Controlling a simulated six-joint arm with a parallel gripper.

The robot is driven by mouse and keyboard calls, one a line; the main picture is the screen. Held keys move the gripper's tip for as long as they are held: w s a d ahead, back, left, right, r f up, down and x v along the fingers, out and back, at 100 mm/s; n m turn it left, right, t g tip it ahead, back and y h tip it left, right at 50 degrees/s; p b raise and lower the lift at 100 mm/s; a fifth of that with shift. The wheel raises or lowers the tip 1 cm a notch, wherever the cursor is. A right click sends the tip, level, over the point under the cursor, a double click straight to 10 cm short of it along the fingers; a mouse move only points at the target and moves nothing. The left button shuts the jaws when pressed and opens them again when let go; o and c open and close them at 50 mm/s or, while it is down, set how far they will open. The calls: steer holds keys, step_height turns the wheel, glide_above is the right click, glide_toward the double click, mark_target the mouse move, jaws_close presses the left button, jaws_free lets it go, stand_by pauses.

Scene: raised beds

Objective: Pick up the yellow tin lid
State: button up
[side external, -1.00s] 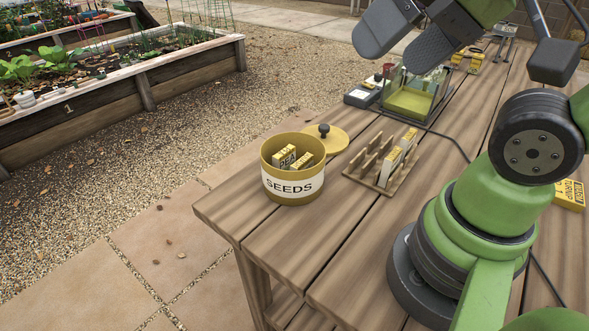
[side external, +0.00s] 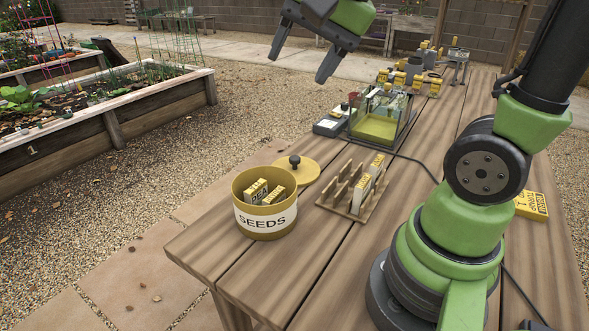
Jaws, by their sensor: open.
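The yellow tin lid (side external: 312,172) is round with a dark knob on top. It lies on the wooden table just behind the yellow seeds tin, partly hidden by the tin's rim. The seeds tin (side external: 264,222) stands open with a white SEEDS label and yellow seed packets (side external: 266,192) inside. My gripper (side external: 299,66) is open and empty, high above and behind the lid in the picture, with its two dark fingers pointing down.
A wooden slotted rack (side external: 340,200) holding packets (side external: 369,181) stands right of the lid. Behind it are a clear-walled box with a yellow base (side external: 376,129) and a grey device (side external: 330,126). Several small yellow-topped items stand farther back. A yellow packet (side external: 531,206) lies right of my base.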

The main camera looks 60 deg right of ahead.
steer(key=w+d+f+m+g, duration=0.1)
steer(key=w+d+f+m, duration=0.2)
steer(key=w+d+m, duration=0.25)
steer(key=m+g, duration=0.3)
steer(key=m, duration=1.1)
glide_above(295, 158)
steer(key=f, duration=2.1)
steer(key=shift+s+d+f, duration=0.15)
steer(key=shift+s+d, duration=0.1)
steer(key=shift+n, duration=0.25)
steer(key=shift+w+a+f, duration=0.1)
steer(key=shift+w+f, duration=0.1)
steer(key=shift+f, duration=1.35)
steer(key=shift+w+a+f, duration=0.1)
steer(key=shift+w+f, duration=0.05)
steer(key=shift+f, duration=1.4)
steer(key=c, duration=1)
